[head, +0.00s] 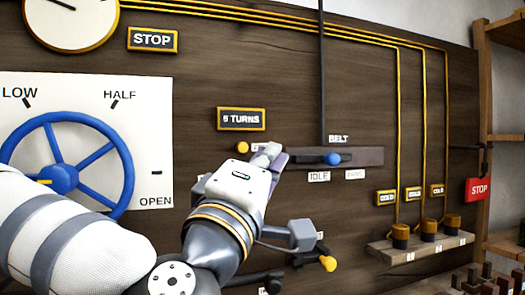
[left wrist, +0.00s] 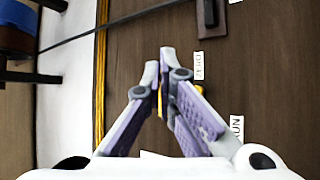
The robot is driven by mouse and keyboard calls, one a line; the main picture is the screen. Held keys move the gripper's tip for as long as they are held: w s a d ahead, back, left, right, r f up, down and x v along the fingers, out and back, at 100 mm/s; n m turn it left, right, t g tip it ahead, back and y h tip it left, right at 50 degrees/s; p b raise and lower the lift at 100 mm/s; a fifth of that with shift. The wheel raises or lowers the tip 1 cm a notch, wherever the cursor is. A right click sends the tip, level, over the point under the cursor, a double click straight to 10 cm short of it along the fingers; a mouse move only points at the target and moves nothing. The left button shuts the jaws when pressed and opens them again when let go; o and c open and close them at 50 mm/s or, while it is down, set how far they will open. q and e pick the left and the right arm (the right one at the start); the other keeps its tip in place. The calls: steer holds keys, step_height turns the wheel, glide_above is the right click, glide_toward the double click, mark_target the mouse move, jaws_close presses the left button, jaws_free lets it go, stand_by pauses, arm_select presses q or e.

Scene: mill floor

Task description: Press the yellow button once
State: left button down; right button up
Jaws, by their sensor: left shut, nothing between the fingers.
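A small round yellow button (head: 242,147) sits on the dark wooden panel, below the "5 TURNS" sign and beside a label that is partly hidden. My left gripper (head: 268,154) is in front of the panel, just right of and slightly below the button in the picture. Whether it touches anything is not clear. In the left wrist view the left gripper's (left wrist: 165,58) two fingertips are close together and empty. Something yellow (left wrist: 199,88) shows partly behind the fingers there; I cannot tell which thing it is. My right gripper is not in view.
A blue handwheel (head: 118,160) is at left. A blue-knobbed belt lever (head: 332,159) is right of my gripper, and a yellow-tipped lever (head: 327,263) is below.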

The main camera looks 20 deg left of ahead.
mark_target(242, 148)
arm_select(q)
steer(key=shift+w+a+r+b, duration=0.1)
steer(key=shift+w+a+b, duration=0.25)
steer(key=shift+w+a, duration=0.65)
steer(key=shift+w+a+b, duration=0.3)
steer(key=shift+w+a, duration=0.35)
steer(key=shift+w, duration=0.75)
steer(key=shift+w+a+r+b, duration=0.1)
steer(key=shift+w+a+b, duration=0.25)
steer(key=shift+w+a, duration=0.65)
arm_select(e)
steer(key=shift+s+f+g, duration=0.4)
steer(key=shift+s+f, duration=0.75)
arm_select(q)
steer(key=shift+w+d, duration=0.15)
steer(key=shift+w, duration=0.1)
steer(key=shift+w+a, duration=0.2)
steer(key=shift+w, duration=0.1)
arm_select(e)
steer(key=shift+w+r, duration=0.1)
